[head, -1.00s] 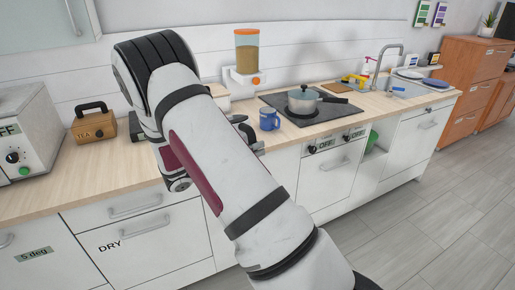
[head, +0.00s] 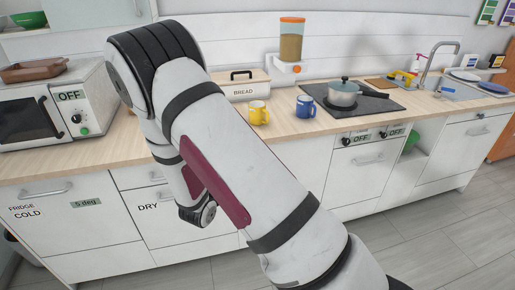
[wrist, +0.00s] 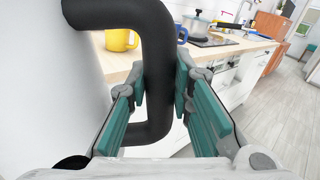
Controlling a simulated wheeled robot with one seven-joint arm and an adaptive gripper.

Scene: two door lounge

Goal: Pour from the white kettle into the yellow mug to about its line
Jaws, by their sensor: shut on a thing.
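My gripper (wrist: 158,100) is shut on the black handle (wrist: 155,60) of the white kettle (wrist: 45,70), which fills the left of the wrist view. In the head view my arm hides the gripper and the kettle. The yellow mug (head: 259,112) stands upright on the wooden counter, just right of my arm in the head view. It also shows in the wrist view (wrist: 120,40), beyond the handle and apart from the kettle. Its line and its inside cannot be made out.
A blue mug (head: 306,106) stands right of the yellow mug. A bread box (head: 243,86) and a wall dispenser (head: 291,45) are behind. A pot (head: 343,93) sits on the hob (head: 375,103). A microwave (head: 55,105) stands at the left. The counter front (head: 285,129) is clear.

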